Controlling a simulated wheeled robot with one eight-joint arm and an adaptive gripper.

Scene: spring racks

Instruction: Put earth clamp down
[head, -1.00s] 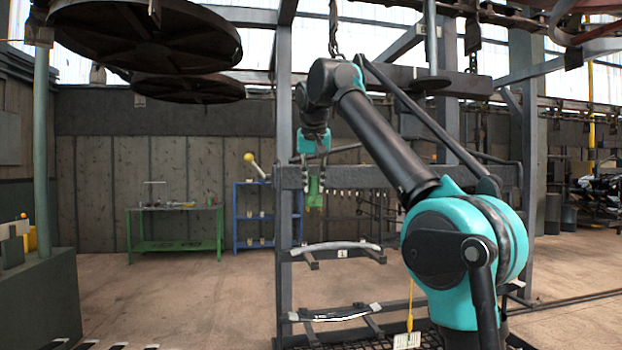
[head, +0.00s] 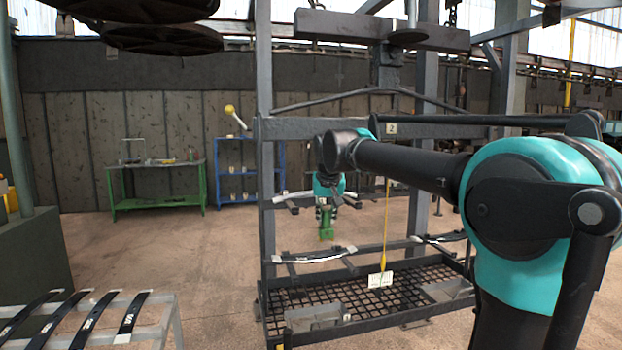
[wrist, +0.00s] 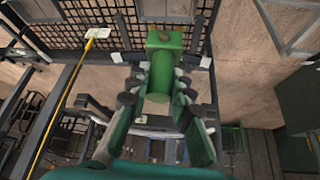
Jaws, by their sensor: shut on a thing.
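The earth clamp (head: 326,232) is a green piece hanging below my gripper (head: 325,210) in the head view. In the wrist view the clamp (wrist: 161,72) lies between the fingers of my gripper (wrist: 160,92), which is shut on it. Its green block end sticks out past the fingertips. The clamp is in the air, in front of the dark steel rack and above the level of its mesh tray (head: 380,296). The fingers hide part of its body.
Curved springs (head: 310,256) lie on the rack's arms near the clamp. A yellow line with a white tag (head: 380,279) hangs over the tray. A grey stand with dark leaf strips (head: 90,318) is at front left. A green bench (head: 158,185) and blue shelf (head: 236,172) stand behind.

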